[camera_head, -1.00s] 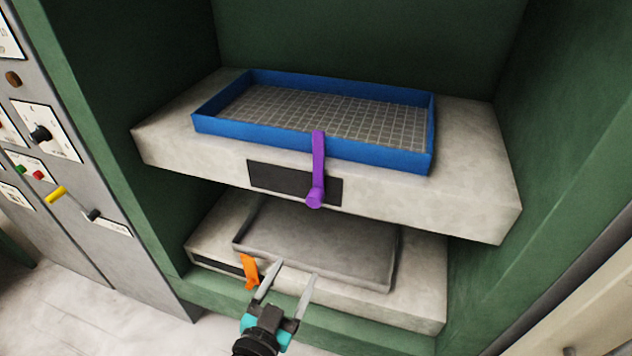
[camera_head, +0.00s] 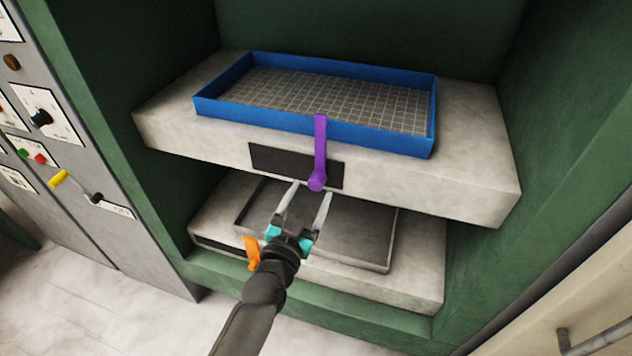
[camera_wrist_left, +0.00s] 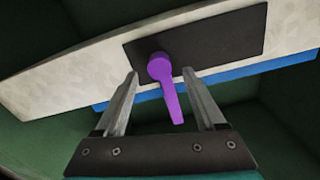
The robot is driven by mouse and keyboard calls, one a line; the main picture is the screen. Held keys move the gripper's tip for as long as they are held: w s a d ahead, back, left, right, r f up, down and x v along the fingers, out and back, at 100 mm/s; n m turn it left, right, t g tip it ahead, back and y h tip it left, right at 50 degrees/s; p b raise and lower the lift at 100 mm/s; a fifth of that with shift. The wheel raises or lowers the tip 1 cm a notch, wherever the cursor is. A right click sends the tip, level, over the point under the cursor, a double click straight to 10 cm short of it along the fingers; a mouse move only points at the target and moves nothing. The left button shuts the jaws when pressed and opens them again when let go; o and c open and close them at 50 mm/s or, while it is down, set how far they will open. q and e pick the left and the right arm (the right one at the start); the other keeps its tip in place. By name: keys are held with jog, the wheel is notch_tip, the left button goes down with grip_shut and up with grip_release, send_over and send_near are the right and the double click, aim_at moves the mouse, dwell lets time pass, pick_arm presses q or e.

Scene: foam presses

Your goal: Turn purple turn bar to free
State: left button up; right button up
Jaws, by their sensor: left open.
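The purple turn bar (camera_head: 320,150) is mounted on the dark plate (camera_head: 272,160) on the front of the upper shelf. It stands upright, its pivot end low on the plate and its free end reaching up in front of the blue tray's front wall. My left gripper (camera_head: 312,197) is open and empty, its fingertips just below the bar's pivot in the head view. In the left wrist view the purple bar (camera_wrist_left: 168,85) lies between the two open fingers (camera_wrist_left: 160,78), apart from both. My right gripper is not in view.
The blue tray (camera_head: 220,105) with a mesh floor sits on the upper shelf (camera_head: 470,180). Below, the lower shelf (camera_head: 420,285) holds a grey tray (camera_head: 375,255) and bears an orange bar (camera_head: 252,250). A control panel (camera_head: 60,110) stands at the left.

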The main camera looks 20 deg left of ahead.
aim_at(315, 185)
pick_arm(q)
jog(key=shift+w+d, duration=0.1)
jog(key=shift+w, duration=2.1)
grip_shut()
